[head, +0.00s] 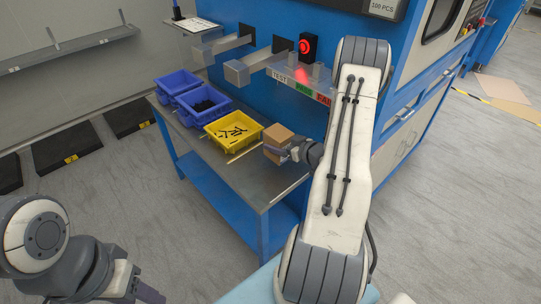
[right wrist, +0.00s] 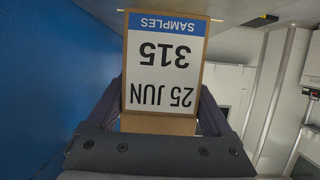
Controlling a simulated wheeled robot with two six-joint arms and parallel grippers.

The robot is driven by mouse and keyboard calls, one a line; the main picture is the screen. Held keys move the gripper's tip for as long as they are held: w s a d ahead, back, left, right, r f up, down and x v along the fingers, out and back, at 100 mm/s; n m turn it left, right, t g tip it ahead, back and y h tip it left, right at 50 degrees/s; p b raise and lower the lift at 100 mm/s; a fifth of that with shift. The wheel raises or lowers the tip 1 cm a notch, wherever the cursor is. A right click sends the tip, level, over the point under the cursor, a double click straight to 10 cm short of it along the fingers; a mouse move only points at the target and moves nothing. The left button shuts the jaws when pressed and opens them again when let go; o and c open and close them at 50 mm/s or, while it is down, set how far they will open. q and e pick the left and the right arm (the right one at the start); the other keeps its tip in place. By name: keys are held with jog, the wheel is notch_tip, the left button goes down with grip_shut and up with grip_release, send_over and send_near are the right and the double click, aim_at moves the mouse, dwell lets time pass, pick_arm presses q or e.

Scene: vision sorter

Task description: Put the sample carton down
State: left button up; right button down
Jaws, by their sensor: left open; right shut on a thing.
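The sample carton (head: 277,137) is a small brown box over the right part of the metal bench top. In the right wrist view the carton (right wrist: 163,62) shows a white label with a blue band, reading "SAMPLES 315 25 JUN" upside down. My right gripper (head: 287,152) is shut on the carton, with a finger on each side in the right wrist view. I cannot tell whether the carton touches the bench. My left gripper (head: 150,294) is open and empty at the bottom left, away from the bench and partly cut off by the frame.
The blue-framed bench (head: 264,192) has a bare metal strip in front. A yellow bin (head: 236,145) with dark parts stands left of the carton, with two blue bins (head: 205,116) beyond. The blue machine (head: 362,118) with chutes and a red-lit button (head: 306,46) rises behind.

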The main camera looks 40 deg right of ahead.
aim_at(271, 154)
jog(key=shift+w+a+f, duration=0.85)
jog(key=shift+w+a, duration=0.05)
jog(key=shift+w, duration=0.05)
jog(key=shift+f, duration=1.9)
jog(key=shift+f, duration=0.1)
grip_release()
jog(key=shift+f, duration=0.1)
